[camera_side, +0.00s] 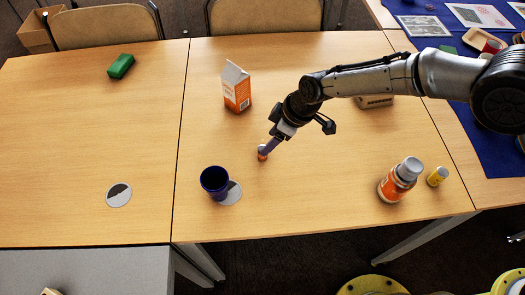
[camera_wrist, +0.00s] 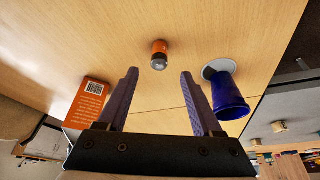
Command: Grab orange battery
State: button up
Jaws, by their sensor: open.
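The orange battery (camera_side: 262,153) stands on the wooden table in the side view, right by my gripper's fingertips. In the wrist view the orange battery (camera_wrist: 159,55) shows an orange body and a grey end, beyond the fingertips and between their lines. My gripper (camera_side: 268,147) reaches down from the right in the side view. In the wrist view my gripper (camera_wrist: 158,75) is open, with nothing between its two purple fingers. Part of the battery is hidden by a finger in the side view.
An orange and white carton (camera_side: 236,88) stands behind. An orange bottle (camera_side: 397,181) and a yellow battery (camera_side: 437,177) stand at right. A green block (camera_side: 121,66) lies far left. The left table is mostly clear.

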jog(key=shift+x, duration=3.55)
jog(key=shift+d, duration=0.1)
grip_shut()
